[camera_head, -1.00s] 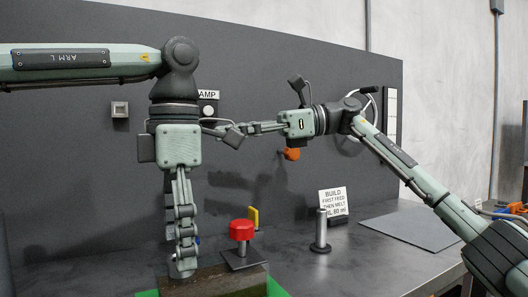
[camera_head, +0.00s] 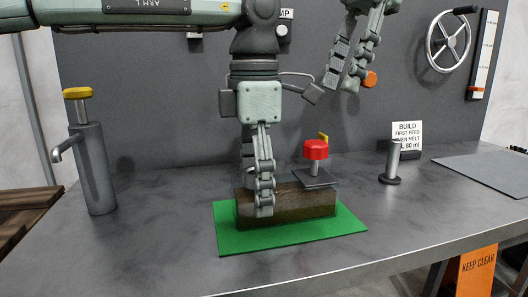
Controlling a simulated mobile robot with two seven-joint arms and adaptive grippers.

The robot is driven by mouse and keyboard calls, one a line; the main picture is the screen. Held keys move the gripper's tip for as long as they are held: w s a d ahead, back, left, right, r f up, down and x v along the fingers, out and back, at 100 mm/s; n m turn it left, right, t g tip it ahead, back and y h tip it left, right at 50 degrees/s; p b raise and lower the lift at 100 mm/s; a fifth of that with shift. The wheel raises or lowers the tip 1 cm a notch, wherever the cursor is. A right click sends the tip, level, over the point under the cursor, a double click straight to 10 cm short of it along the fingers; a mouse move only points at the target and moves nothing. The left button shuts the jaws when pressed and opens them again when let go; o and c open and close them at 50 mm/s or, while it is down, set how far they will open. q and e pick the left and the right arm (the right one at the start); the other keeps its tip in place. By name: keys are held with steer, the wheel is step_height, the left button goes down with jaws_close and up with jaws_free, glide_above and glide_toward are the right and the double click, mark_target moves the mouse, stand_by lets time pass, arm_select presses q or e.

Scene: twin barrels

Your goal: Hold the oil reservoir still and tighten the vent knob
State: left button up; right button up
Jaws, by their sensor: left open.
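A brown, see-through block, seemingly the oil reservoir (camera_head: 300,206), lies on a green mat (camera_head: 232,240). A red knob (camera_head: 316,150) on a short stem rises from a dark plate (camera_head: 318,180) at its right end; it is probably the vent knob. My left gripper (camera_head: 257,205) points down and is open, with one finger in front of the reservoir's left part and the other behind, partly hidden. I cannot tell whether they touch it. My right gripper (camera_head: 341,88) points down, high above the red knob, with its fingers apart and nothing between them.
A dark pump bottle with a yellow top (camera_head: 92,165) stands at left. A metal post (camera_head: 393,160), a sign (camera_head: 407,135) and a grey sheet (camera_head: 490,172) are at right. An orange knob (camera_head: 370,79) and a handwheel (camera_head: 448,42) are at the back wall. The bench front is clear.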

arm_select(q)
steer(key=shift+f, duration=1.3)
steer(key=shift+c, duration=0.6)
steer(key=c, duration=1.4)
steer(key=o, duration=0.7)
steer(key=c, duration=0.6)
arm_select(e)
steer(key=shift+o, duration=0.5)
